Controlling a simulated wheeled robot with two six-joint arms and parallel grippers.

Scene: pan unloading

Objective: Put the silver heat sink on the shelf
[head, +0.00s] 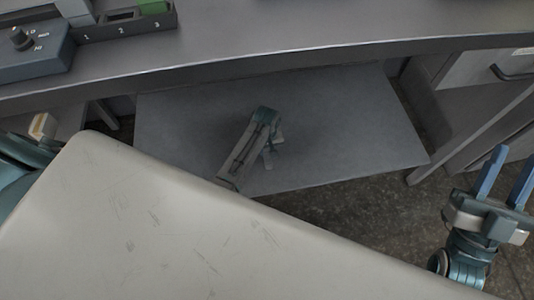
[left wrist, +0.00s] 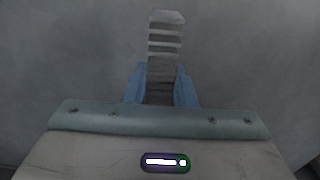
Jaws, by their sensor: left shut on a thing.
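The silver heat sink (left wrist: 165,38) is a long finned bar in the left wrist view, sticking out beyond the blue fingers of my left gripper (left wrist: 159,72). The gripper is shut on its near end. A plain grey surface fills the view behind it. In the head view my left arm reaches down over the grey shelf (head: 350,115) beneath the table; I cannot make out the heat sink there. Whether it touches the shelf, I cannot tell. My right gripper (head: 504,178) is at the right edge, its blue fingers apart and empty.
The grey tabletop (head: 300,30) overhangs the back of the shelf. On it stand a numbered tray (head: 122,28) with a green item and a box with a knob (head: 30,50). A drawer cabinet (head: 480,70) is at right. The shelf is bare around my left arm.

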